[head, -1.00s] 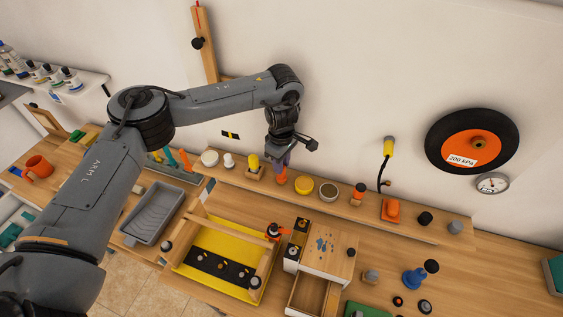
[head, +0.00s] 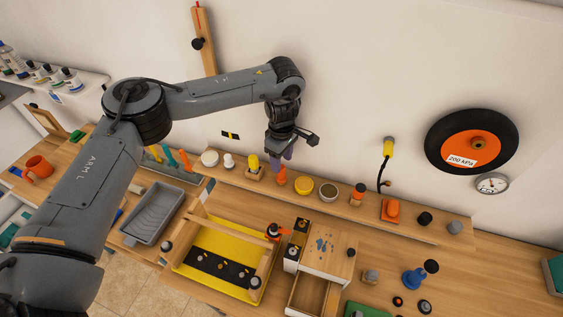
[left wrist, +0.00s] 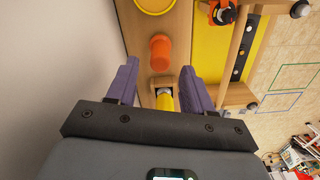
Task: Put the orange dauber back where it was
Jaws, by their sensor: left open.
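The orange dauber (head: 282,177) stands upright on the long wooden shelf against the wall, left of a round yellow tin (head: 301,190). My left gripper (head: 282,153) is open and empty, above and slightly behind the dauber, apart from it. In the left wrist view the dauber (left wrist: 160,48) stands ahead of the two purple fingers (left wrist: 158,82), not between them. A wooden block with a yellow piece (left wrist: 164,102) shows between the fingers, lower down. My right gripper is not in view.
A yellow-topped piece on a wooden block (head: 254,166) stands left of the dauber. A tin (head: 328,192) and an orange-and-black jar (head: 358,194) stand to the right. A yellow tray (head: 222,244) and a small drawer box (head: 327,248) are in front.

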